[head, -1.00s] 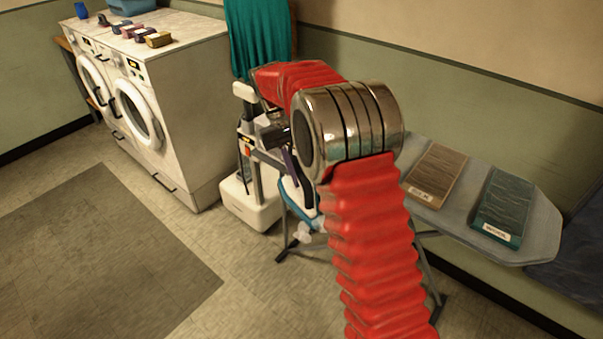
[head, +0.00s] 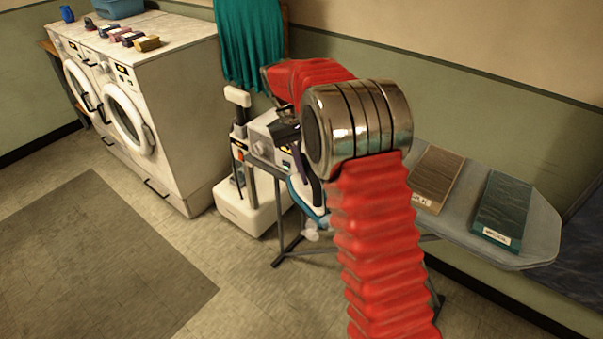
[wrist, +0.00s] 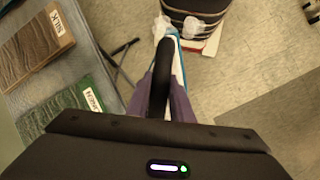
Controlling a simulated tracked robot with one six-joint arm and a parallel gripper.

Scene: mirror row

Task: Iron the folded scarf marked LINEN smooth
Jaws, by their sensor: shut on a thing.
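My gripper (wrist: 163,92) is shut on the black handle of an iron, its purple fingers on either side. The iron (wrist: 180,62) has a white and blue body and hangs beside the ironing board's edge, over the floor; part of it also shows in the head view (head: 312,212). The green folded scarf (wrist: 72,112) marked LINEN lies on the board left of the gripper in the wrist view, its surface wrinkled. I cannot make it out in the head view, where my arm blocks part of the board.
The ironing board (head: 540,225) also holds a brown scarf (wrist: 35,48) marked SILK and a teal scarf (head: 503,207) with an unclear label. A white steamer (head: 250,210) stands left of the arm. Washing machines (head: 140,110) line the wall. Floor is open at left.

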